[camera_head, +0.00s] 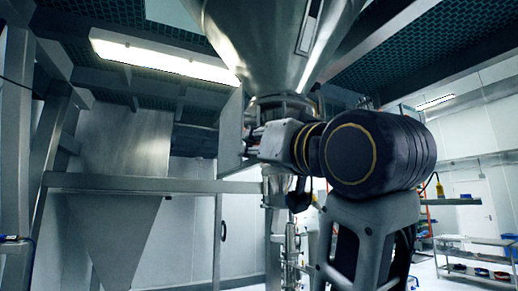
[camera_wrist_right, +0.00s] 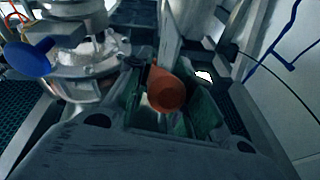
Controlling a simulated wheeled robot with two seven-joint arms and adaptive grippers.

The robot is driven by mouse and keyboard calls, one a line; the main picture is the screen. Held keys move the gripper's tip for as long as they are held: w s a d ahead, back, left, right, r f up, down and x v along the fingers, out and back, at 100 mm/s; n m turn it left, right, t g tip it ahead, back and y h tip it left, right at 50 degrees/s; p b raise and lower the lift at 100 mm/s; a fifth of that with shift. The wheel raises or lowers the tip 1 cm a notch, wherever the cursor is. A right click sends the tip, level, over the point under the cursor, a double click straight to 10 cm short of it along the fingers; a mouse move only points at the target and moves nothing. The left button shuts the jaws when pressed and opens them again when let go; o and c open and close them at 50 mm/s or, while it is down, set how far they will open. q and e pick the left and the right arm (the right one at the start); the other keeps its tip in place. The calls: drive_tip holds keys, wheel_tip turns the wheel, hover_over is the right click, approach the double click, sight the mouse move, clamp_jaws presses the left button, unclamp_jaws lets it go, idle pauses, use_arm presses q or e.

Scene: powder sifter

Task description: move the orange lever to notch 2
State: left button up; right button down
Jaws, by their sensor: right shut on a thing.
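The orange lever (camera_wrist_right: 166,92) shows in the right wrist view, its rounded end facing the camera. It sits between the green-lined fingers of my right gripper (camera_wrist_right: 172,100), which is shut on it. In the head view my right gripper (camera_head: 257,142) is at the outlet under the steel hopper (camera_head: 262,42), mostly hidden behind my own wrist. The lever cannot be made out there. No notch or notch number can be read in either view. My left gripper is not in view.
A blue knob (camera_wrist_right: 28,58) and a round metal clamp fitting (camera_wrist_right: 88,72) are left of the gripper in the wrist view. A steel frame beam (camera_head: 130,183) runs left of the outlet in the head view. A shelf cart (camera_head: 475,255) stands far right.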

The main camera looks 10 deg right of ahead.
drive_tip(key=c, duration=1.3)
unclamp_jaws()
drive_tip(key=shift+o, duration=0.2)
drive_tip(key=shift+s+f, duration=0.1)
drive_tip(key=v, duration=1.1)
drive_tip(key=shift+s+d+f, duration=0.15)
drive_tip(key=shift+s+d, duration=0.05)
drive_tip(key=shift+s, duration=0.15)
